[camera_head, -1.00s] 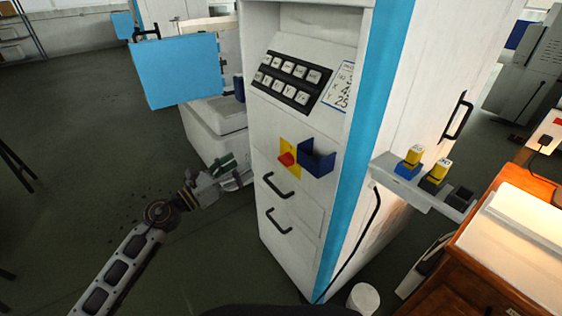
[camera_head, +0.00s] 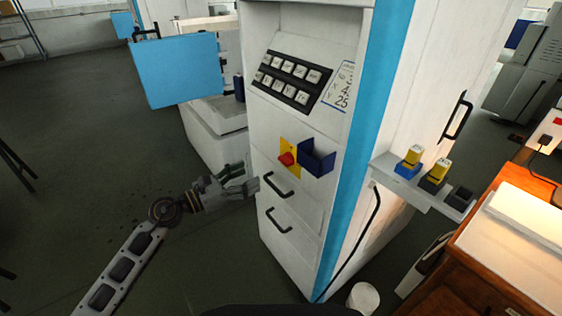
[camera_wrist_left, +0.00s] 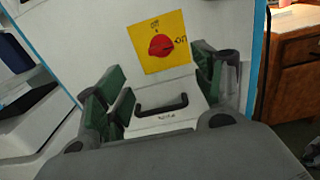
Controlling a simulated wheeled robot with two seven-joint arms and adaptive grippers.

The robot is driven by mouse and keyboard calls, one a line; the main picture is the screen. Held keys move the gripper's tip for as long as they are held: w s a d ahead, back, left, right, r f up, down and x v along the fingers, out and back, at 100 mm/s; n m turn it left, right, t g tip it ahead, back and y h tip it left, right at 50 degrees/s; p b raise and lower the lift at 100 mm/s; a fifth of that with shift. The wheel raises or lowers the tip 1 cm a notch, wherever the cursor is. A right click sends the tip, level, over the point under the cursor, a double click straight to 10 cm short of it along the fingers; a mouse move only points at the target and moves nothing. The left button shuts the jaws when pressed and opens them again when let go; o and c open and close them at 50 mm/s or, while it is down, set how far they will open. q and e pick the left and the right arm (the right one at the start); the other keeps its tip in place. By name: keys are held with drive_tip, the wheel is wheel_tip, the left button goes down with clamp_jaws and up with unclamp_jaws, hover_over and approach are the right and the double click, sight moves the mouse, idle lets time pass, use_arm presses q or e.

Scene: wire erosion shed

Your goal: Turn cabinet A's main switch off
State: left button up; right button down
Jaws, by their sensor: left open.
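Cabinet A (camera_head: 262,135) is a tall white cabinet with a blue corner strip, in the middle of the head view. Its main switch is a red knob (camera_head: 287,158) on a yellow plate (camera_head: 293,170). In the left wrist view the red knob (camera_wrist_left: 160,46) shows on the yellow plate (camera_wrist_left: 176,62), with marks above and to the right of it. My left gripper (camera_head: 250,178) is open and empty, left of and a little below the switch, apart from it. In the wrist view its green-padded fingers (camera_wrist_left: 160,88) frame the area just under the plate. My right gripper is not in view.
A blue open holder (camera_head: 317,160) sticks out just right of the switch. Black drawer handles (camera_head: 274,186) lie below it, and a keypad (camera_head: 290,80) above. A side shelf (camera_head: 408,183) carries yellow-topped blocks. Open floor lies to the left.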

sight(282, 161)
use_arm(q)
drive_tip(key=x, duration=1.1)
drive_tip(key=shift+d+p, duration=0.1)
drive_tip(key=shift+p, duration=0.2)
drive_tip(key=shift+x, duration=0.75)
drive_tip(key=shift+w+d, duration=0.1)
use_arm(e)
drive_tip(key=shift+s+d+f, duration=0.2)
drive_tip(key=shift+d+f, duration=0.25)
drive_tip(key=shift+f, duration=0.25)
use_arm(q)
drive_tip(key=c, duration=1)
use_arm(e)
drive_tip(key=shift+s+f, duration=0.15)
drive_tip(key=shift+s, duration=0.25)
